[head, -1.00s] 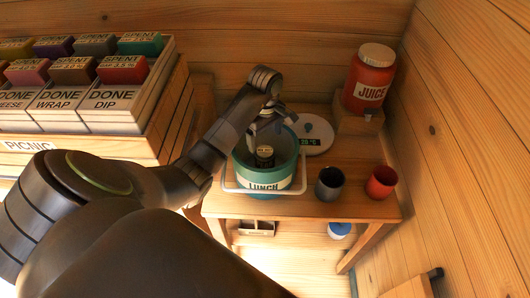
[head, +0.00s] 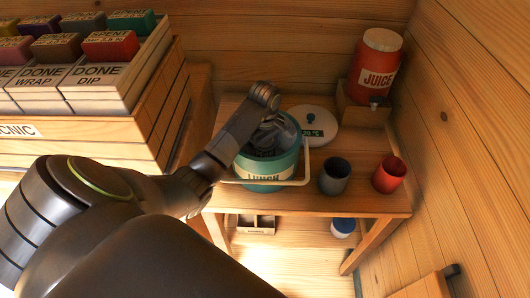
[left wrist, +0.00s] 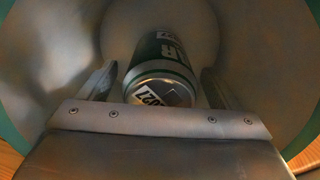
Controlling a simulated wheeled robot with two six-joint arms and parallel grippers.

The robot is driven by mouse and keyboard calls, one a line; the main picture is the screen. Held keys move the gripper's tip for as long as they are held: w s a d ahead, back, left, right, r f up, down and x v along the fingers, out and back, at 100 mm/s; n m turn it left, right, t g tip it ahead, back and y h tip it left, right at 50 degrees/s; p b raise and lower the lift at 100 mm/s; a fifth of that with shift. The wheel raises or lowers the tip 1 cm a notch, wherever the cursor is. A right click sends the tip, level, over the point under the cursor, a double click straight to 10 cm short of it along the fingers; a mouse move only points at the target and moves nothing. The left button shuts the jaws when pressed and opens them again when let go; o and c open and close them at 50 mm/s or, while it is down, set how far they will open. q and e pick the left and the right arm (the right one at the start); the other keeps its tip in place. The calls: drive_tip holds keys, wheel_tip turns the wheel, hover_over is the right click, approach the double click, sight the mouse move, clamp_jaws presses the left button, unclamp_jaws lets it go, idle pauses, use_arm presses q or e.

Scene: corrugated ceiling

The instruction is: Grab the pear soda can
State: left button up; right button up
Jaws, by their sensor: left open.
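A green and silver can (left wrist: 165,68), with white lettering ending in R and a white label on its end, lies or leans inside the teal lunch pail (head: 268,185). The whole name on the can cannot be read. In the head view my left gripper (head: 268,138) reaches down into the pail and hides the can. In the left wrist view my left gripper (left wrist: 158,84) is open, with one finger on each side of the can's near end. A gap shows beside the can, so it is not clamped. My right gripper is not in view.
The pail's wire handle (head: 308,165) hangs over its front right side. A grey cup (head: 334,177) and a red cup (head: 389,175) stand to the right on the wooden table (head: 300,204). A round white lid (head: 318,118) and a red juice jug (head: 376,65) stand behind.

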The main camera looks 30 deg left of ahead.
use_arm(q)
drive_tip(key=shift+f, duration=0.75)
drive_tip(key=shift+c, duration=0.5)
drive_tip(key=c, duration=1.2)
drive_tip(key=shift+r, duration=0.1)
drive_tip(key=shift+w+r, duration=0.1)
drive_tip(key=shift+r, duration=0.15)
wheel_tip(320, 180, up, 5)
drive_tip(key=shift+r, duration=0.1)
wheel_tip(320, 180, up, 2)
drive_tip(key=p, duration=0.2)
drive_tip(key=shift+r+p, duration=0.15)
drive_tip(key=shift+p, duration=0.25)
drive_tip(key=shift+r+p, duration=5.45)
drive_tip(key=shift+p, duration=0.05)
